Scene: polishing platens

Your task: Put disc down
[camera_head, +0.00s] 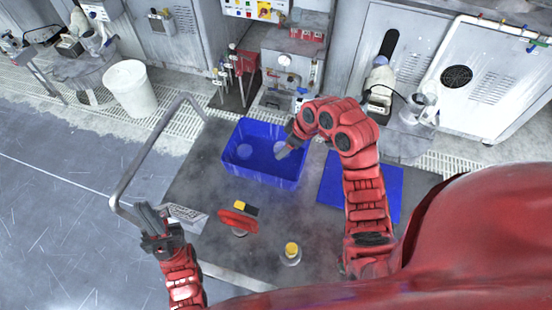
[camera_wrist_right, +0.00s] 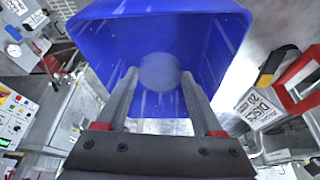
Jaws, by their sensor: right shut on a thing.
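A blue bin (camera_head: 233,172) stands on the dark table top, and its inside fills much of the right wrist view (camera_wrist_right: 100,40). One pale round disc (camera_head: 244,151) lies in it at the left. My right gripper (camera_head: 281,152) reaches into or over the bin from the right. In the right wrist view, my right gripper's fingers (camera_wrist_right: 160,78) close on the sides of a pale grey disc (camera_wrist_right: 159,72), with the blue bin behind it. How high the disc is above the bin floor is unclear. My left gripper (camera_head: 150,218) is at the grey bar handle; its jaws are not clear.
A flat blue mat (camera_head: 388,184) lies right of the bin, partly behind my right arm. A red-handled tool (camera_head: 238,220) and a yellow-topped knob (camera_head: 291,250) stand in front of the bin. A grey bar handle (camera_head: 145,158) rises at the left. Machines line the back.

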